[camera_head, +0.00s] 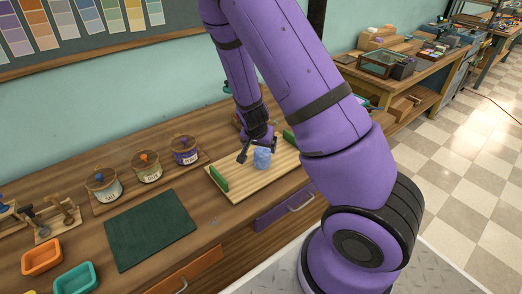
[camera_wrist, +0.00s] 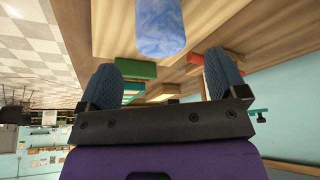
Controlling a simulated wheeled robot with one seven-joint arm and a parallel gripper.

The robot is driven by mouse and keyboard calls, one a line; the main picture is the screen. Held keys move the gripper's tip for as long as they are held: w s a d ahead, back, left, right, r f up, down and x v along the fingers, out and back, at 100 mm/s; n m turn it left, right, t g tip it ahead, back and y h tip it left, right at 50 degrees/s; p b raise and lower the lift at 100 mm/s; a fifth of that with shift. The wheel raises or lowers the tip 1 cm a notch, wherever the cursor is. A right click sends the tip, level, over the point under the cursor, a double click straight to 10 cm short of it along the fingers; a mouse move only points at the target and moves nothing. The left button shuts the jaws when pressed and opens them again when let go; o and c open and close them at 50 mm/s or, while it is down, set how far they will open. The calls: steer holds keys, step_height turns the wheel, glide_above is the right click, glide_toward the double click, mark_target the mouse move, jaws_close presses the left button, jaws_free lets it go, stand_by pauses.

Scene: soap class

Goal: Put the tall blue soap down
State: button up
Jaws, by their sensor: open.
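The tall blue soap (camera_head: 262,157) stands upright on a light wooden board with a green strip (camera_head: 218,177) at its left end. In the wrist view the soap (camera_wrist: 160,28) is a marbled blue block at the top, beyond the fingertips. My gripper (camera_head: 254,150) is just behind and left of the soap in the head view. In the wrist view my gripper (camera_wrist: 165,75) has its two blue-grey fingers spread apart with nothing between them. The soap appears apart from the fingers.
Three lidded jars (camera_head: 146,166) stand on a wooden strip behind the mat. A second green strip (camera_head: 288,136) stands at the board's right.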

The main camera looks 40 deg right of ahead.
steer(key=s+a+r+n+t+y, duration=0.1)
steer(key=s+a+r+n+y, duration=0.25)
steer(key=r, duration=0.95)
steer(key=s+a+r+n+y, duration=0.15)
steer(key=s+a+r, duration=0.4)
steer(key=r, duration=0.75)
steer(key=s+a+r+n+t+h, duration=0.1)
steer(key=s+r+n, duration=0.4)
steer(key=s+r, duration=0.6)
steer(key=s, duration=0.4)
steer(key=shift+s+a+r+n, duration=0.15)
steer(key=shift+s+a+n, duration=0.15)
steer(key=shift+a, duration=0.1)
